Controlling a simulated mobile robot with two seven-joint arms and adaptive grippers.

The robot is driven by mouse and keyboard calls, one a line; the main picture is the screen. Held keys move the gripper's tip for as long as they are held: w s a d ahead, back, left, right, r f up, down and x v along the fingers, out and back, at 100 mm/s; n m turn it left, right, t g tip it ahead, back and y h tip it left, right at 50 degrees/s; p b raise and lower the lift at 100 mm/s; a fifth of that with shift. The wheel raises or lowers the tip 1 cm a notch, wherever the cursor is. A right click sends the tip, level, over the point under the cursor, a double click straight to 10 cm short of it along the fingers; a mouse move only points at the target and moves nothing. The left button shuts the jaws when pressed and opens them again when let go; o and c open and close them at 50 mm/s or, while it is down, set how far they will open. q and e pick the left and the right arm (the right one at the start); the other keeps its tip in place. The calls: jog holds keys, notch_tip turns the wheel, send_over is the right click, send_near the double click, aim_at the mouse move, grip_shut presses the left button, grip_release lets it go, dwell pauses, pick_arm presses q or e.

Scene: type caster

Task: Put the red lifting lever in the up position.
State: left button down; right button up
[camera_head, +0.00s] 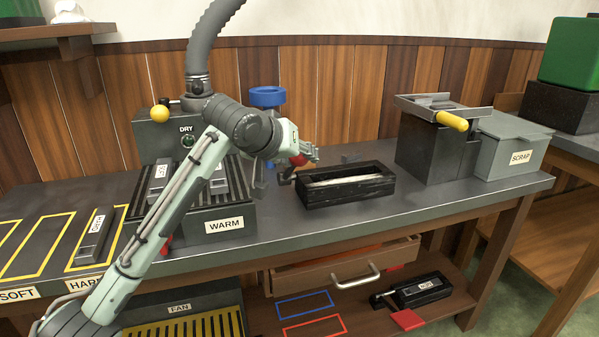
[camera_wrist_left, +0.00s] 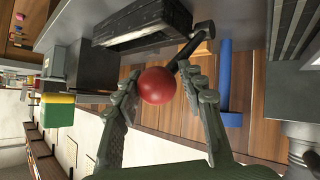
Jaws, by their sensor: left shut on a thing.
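My left gripper (camera_head: 302,154) is at the left end of a long black trough on the bench. It is shut on the red ball knob of the lifting lever (camera_head: 298,160). The knob shows between both fingers in the left wrist view (camera_wrist_left: 157,85), and a dark rod (camera_wrist_left: 188,48) runs from it towards a dark pivot end beside the trough. In the head view the fingers and wrist hide most of the lever, so I cannot tell its exact angle. The black trough (camera_head: 340,197) has a pale strip inside. My right gripper is not in view.
A blue spool-shaped stand (camera_head: 267,97) is behind the gripper. The WARM rack (camera_head: 222,222) with grey blocks stands left, partly behind my arm. A dark box with a yellow handle (camera_head: 452,120) and the SCRAP bin (camera_head: 512,150) stand right. The bench front is clear.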

pick_arm(q)
jog(key=shift+w+d+r+g, duration=0.1)
jog(key=shift+w+r+g, duration=0.3)
jog(key=shift+r, duration=0.15)
jog(key=shift+w+r+g, duration=0.3)
jog(key=shift+w+r, duration=0.05)
jog(key=shift+r, duration=0.2)
jog(key=c, duration=1)
grip_release()
jog(key=shift+w+d, duration=0.1)
jog(key=shift+f, duration=0.15)
jog(key=shift+a, duration=0.2)
jog(key=v, duration=1.2)
jog(key=shift+a+f, duration=0.1)
